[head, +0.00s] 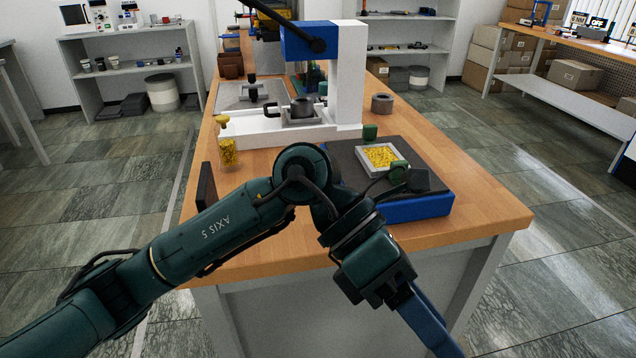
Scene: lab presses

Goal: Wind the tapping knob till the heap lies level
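A blue-sided unit (418,208) with a dark top stands at the right front of the bench. On it a pale square tray (364,150) holds a heap of yellow pieces (381,156); I cannot tell how level the heap is. A dark green rounded piece (398,168) is at the tray's front right corner, beside a dark block (420,181); I cannot tell which is the tapping knob. My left gripper (432,325) has blue fingers and hangs low in front of the bench, apart from the unit. Its finger gap does not show. My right gripper is not in view.
A white press frame with a blue head (308,42) stands behind the unit. A jar with yellow contents (228,150) and a dark upright plate (206,187) are at the bench's left edge. A grey ring (382,103) lies behind the unit. The bench's right front corner is clear.

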